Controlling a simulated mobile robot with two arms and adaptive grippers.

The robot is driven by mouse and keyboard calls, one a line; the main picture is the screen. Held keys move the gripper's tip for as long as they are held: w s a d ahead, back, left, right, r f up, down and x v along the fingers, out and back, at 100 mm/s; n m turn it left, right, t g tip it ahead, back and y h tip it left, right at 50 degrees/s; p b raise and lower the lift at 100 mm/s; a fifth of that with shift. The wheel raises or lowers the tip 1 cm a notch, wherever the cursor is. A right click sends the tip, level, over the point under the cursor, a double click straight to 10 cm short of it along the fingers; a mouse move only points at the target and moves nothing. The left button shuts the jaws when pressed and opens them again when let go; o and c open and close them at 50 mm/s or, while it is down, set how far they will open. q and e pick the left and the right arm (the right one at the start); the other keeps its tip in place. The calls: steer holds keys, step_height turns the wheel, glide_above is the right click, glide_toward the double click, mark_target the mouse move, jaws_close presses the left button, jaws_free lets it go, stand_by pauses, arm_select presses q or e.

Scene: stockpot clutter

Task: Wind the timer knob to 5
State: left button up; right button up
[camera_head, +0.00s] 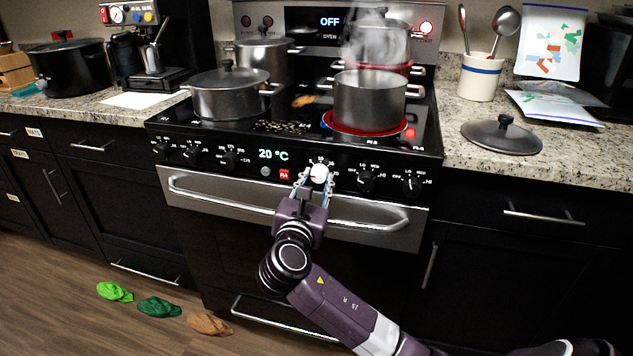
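The timer knob (319,172) is a white round knob on the stove's front panel, right of the green "20 °C" display (273,155). Small markings show around its upper edge. My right gripper (316,181) comes up from below, with one finger on each side of the knob. The fingers look spread around it. I cannot tell whether they touch it. The knob's exact setting is too small to read. My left gripper is not in view.
Black knobs (366,180) sit right of the timer knob. The oven handle (370,214) runs just below, behind my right gripper. An open pot (369,101) stands on a glowing red burner, with steam behind it. Several cloths (159,307) lie on the floor.

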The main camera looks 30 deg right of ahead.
steer(key=c, duration=0.4)
